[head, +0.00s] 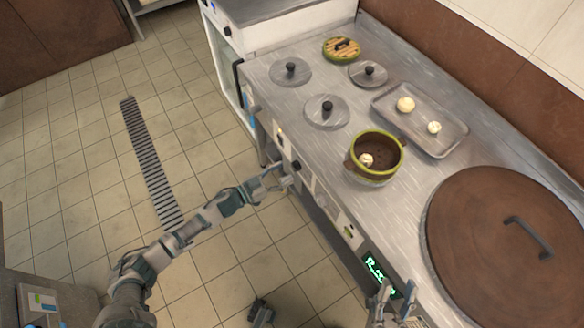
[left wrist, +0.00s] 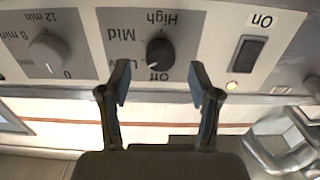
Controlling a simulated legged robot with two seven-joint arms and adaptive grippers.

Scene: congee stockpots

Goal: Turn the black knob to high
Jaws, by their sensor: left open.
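The black knob (left wrist: 160,52) is on the front panel in the left wrist view, among the upside-down labels Off, Low, Mid and High. In the head view my left gripper (head: 277,178) is at the counter's front panel. My right gripper (head: 394,298) is at the bottom edge, with its fingers seemingly apart and nothing visible between them.
A grey timer knob (left wrist: 48,54) and an On switch (left wrist: 246,54) flank the black knob. The steel counter (head: 290,135) holds a green-rimmed pot (head: 357,172), several lids, a tray (head: 447,140) with pale balls and a large brown lid (head: 475,245). The tiled floor at left is open.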

